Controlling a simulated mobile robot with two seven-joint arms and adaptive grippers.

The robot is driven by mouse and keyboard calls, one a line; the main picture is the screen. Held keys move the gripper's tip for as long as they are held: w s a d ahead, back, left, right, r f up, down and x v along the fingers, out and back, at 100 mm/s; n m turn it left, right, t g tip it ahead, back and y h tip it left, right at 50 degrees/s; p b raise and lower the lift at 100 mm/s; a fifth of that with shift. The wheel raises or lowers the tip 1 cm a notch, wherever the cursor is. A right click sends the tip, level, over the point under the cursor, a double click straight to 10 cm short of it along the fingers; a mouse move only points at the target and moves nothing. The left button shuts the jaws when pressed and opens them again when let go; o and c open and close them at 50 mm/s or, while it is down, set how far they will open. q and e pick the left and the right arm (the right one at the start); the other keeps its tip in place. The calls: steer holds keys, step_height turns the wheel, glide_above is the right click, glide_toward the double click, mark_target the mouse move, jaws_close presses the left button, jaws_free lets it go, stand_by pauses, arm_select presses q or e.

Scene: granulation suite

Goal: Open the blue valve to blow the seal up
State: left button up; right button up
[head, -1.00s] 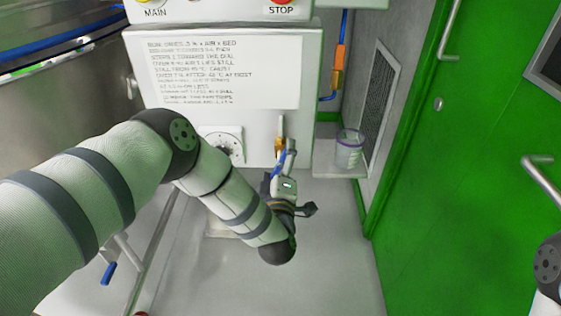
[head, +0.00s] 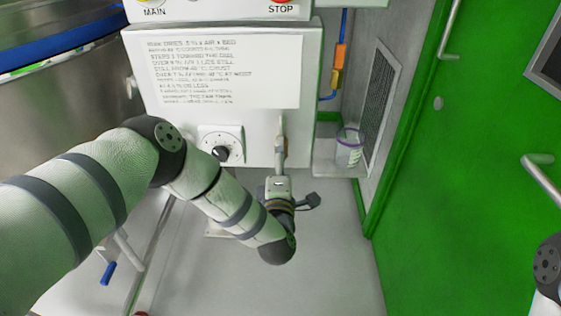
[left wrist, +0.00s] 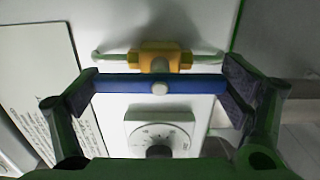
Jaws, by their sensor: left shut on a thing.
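The blue valve handle (left wrist: 160,83) is a flat bar in front of a yellow valve body (left wrist: 160,57) on a thin pipe. In the left wrist view the bar lies parallel to the pipe. My left gripper (left wrist: 160,88) is shut on the bar, one finger at each end. In the head view my left gripper (head: 280,160) is at the lower front of the white panel and hides the handle; the pipe (head: 281,125) shows above it. Part of my right arm shows at the right edge; its gripper is out of view.
A dial (head: 222,148) sits left of the valve, under a printed notice (head: 222,72). A clear cup (head: 348,147) stands on a small shelf to the right. A green door (head: 470,170) fills the right side. A blue-handled lever (head: 107,273) is at lower left.

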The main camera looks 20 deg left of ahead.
arm_select(q)
steer(key=o, duration=0.9)
steer(key=v, duration=0.7)
steer(key=shift+s+d, duration=0.1)
steer(key=shift+s, duration=0.2)
